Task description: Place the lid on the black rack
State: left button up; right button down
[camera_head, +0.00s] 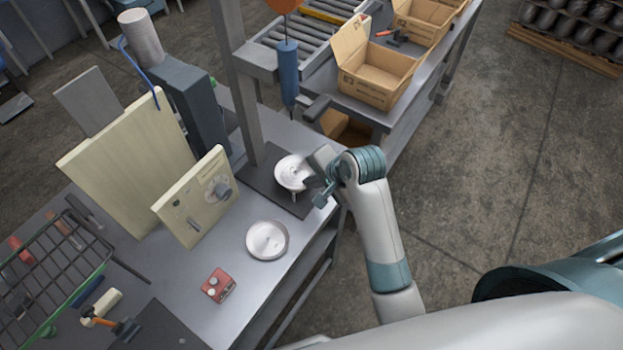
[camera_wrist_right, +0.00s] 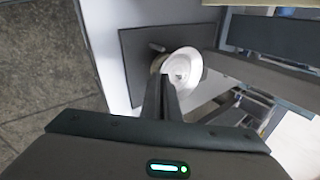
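A white round lid (camera_head: 290,170) with a small knob at its middle is over the dark mat at the far end of the table. It also shows in the right wrist view (camera_wrist_right: 187,65), with a cream edge and a dark handle behind it. My right gripper (camera_head: 313,183) is at its near right rim. In the right wrist view its dark fingers (camera_wrist_right: 163,84) are close together at the rim and seem shut on it; the contact is partly hidden. A black wire rack (camera_head: 48,262) with a green edge stands at the left. My left gripper is out of view.
A white round dish (camera_head: 267,254) and a red box (camera_head: 218,286) with round parts lie on the table (camera_head: 190,316). Cream boards (camera_head: 130,155) stand upright behind. A grey post (camera_head: 238,100) rises beside the dark mat (camera_head: 262,184). Cardboard boxes (camera_head: 372,84) are further back.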

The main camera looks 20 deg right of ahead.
jog(key=shift+f, duration=0.3)
jog(key=shift+f, duration=0.2)
jog(key=c, duration=2)
grip_release()
jog(key=shift+c, duration=0.2)
